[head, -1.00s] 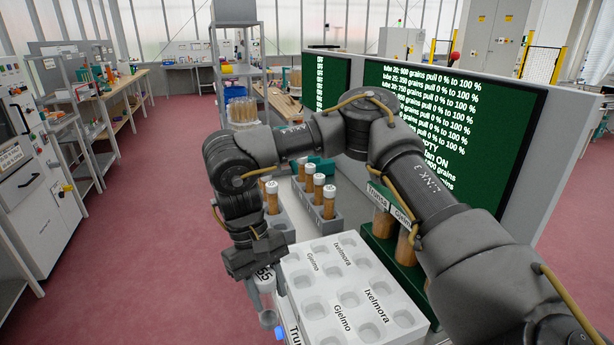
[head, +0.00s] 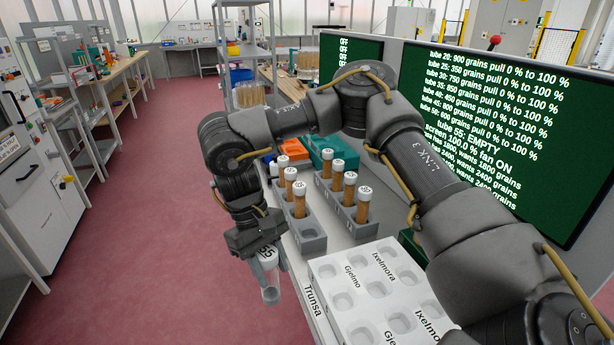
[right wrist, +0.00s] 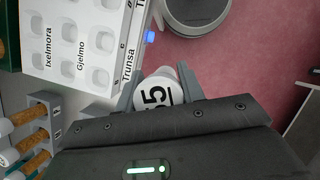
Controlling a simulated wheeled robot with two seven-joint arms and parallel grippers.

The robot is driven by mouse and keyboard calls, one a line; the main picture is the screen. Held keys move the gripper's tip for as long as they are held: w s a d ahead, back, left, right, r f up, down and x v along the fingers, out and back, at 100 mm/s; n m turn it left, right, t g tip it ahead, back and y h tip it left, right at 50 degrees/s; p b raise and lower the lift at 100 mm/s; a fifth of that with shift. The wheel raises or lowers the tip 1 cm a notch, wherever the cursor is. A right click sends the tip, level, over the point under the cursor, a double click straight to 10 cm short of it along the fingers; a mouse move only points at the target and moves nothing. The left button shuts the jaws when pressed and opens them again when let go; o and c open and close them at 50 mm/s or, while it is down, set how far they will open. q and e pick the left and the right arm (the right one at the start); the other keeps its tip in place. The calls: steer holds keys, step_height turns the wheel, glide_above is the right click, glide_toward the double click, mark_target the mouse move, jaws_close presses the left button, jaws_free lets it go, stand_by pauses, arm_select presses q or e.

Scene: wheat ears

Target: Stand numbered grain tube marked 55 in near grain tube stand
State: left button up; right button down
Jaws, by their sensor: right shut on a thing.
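The tube marked 55 (head: 270,278) is clear, looks empty and has a white cap. My right gripper (head: 262,248) is shut on it near the cap, and the tube hangs upright over the floor, left of the bench. In the right wrist view the cap (right wrist: 158,97) sits between the two jaws. Two grey tube stands hold capped, grain-filled tubes: a left stand (head: 313,244) and a right stand (head: 368,231). The left stand's front end shows no tube. The held tube is apart from both, to the left and nearer me. My left gripper is not in view.
A white tray (head: 352,312) with square wells and name labels lies right of the held tube. A green board (head: 500,120) with white text stands behind, listing tube 55 as EMPTY. Teal and orange bins (head: 296,149) lie beyond the stands. Red floor is open at left.

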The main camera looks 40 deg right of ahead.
mark_target(263, 250)
steer(key=w+n, duration=0.1)
steer(key=n+h, duration=0.1)
steer(key=n, duration=0.1)
steer(key=shift+w+d+r+t+p, duration=0.15)
steer(key=shift+w+r+t+p, duration=0.15)
steer(key=shift+w+r+p, duration=0.1)
steer(key=w+n, duration=0.1)
steer(key=w+n+h, duration=0.1)
steer(key=shift+d+n+t, duration=0.25)
steer(key=shift+n+t, duration=0.05)
arm_select(q)
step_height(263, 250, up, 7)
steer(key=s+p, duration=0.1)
steer(key=p, duration=0.4)
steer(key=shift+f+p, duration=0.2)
steer(key=shift+p, duration=0.1)
arm_select(e)
steer(key=w+d+r+n+t, duration=0.1)
steer(key=w+d+n+t, duration=0.1)
steer(key=w+d+n, duration=0.2)
steer(key=w+d+n+t, duration=0.3)
steer(key=w+d+n, duration=0.1)
steer(key=d+n, duration=0.6)
steer(key=w+d+r+n+t+y, duration=0.1)
steer(key=w+d+n, duration=0.3)
steer(key=d+n, duration=0.4)
steer(key=n+t, duration=0.1)
steer(key=n, duration=0.2)
steer(key=shift+w+r+t, duration=0.2)
steer(key=shift+r+t, duration=0.1)
